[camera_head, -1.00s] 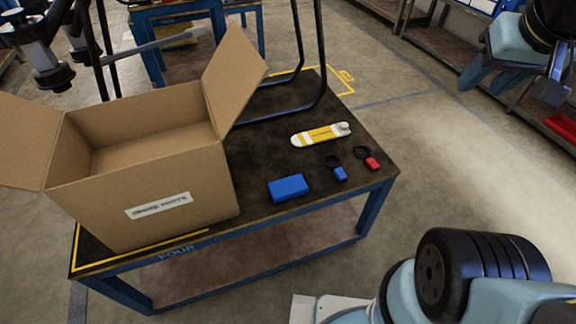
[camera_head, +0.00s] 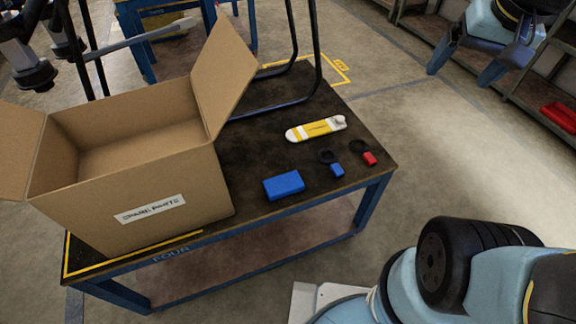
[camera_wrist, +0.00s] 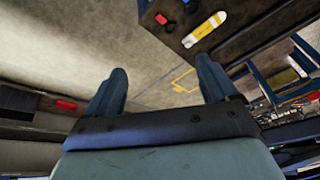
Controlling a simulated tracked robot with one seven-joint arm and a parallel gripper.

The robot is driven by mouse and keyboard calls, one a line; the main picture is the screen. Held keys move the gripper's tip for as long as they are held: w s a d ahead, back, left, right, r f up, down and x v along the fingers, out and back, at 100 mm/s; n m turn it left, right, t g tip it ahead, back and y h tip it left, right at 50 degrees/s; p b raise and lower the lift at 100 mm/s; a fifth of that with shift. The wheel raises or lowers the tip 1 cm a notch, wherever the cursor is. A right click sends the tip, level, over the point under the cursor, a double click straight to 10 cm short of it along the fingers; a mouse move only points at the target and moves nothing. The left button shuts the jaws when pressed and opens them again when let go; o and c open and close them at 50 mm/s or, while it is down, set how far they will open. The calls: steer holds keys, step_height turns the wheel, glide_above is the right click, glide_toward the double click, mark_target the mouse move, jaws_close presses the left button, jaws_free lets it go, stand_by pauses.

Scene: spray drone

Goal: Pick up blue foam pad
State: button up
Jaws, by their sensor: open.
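The blue foam pad (camera_head: 284,186) is a flat blue block lying on the dark tabletop (camera_head: 262,150), near its front edge and just right of the cardboard box. My gripper (camera_head: 460,72) is at the upper right of the head view, beyond and to the right of the table, well apart from the pad. In the wrist view its two fingers (camera_wrist: 160,70) are spread with nothing between them. I cannot make out the pad in the wrist view.
The open cardboard box (camera_head: 170,195) fills the table's left side. A yellow-and-white tool (camera_head: 316,129), a small blue tag (camera_head: 337,171) and a red tag (camera_head: 369,159) lie right of the pad. A black tubular frame stands behind. A red bin (camera_head: 560,116) sits on the right shelf.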

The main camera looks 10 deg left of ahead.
steer(key=shift+o, duration=1)
steer(key=w+a+f+m+g+y, duration=0.1)
steer(key=w+a+f+g+y, duration=0.1)
steer(key=w+a+f+g, duration=0.2)
steer(key=w+f, duration=0.3)
steer(key=f, duration=0.1)
steer(key=shift+w+a+m, duration=0.15)
steer(key=shift+a+m, duration=0.05)
steer(key=shift+m, duration=0.2)
steer(key=m+g+y, duration=0.7)
steer(key=m+y, duration=0.2)
glide_toward(296, 178)
steer(key=shift+w+d+r, duration=0.25)
steer(key=shift+d+r, duration=0.25)
steer(key=shift+d, duration=0.05)
steer(key=shift+w+d+r, duration=0.2)
steer(key=shift+d+r, duration=0.25)
steer(key=shift+d, duration=0.1)
steer(key=shift+s+a+f, duration=0.2)
steer(key=shift+a+f, duration=0.1)
steer(key=shift+f, duration=0.15)
steer(key=x, duration=1.3)
steer(key=shift+w+a+f, duration=0.1)
steer(key=shift+a+f, duration=0.05)
steer(key=shift+f, duration=0.1)
steer(key=c, duration=1)
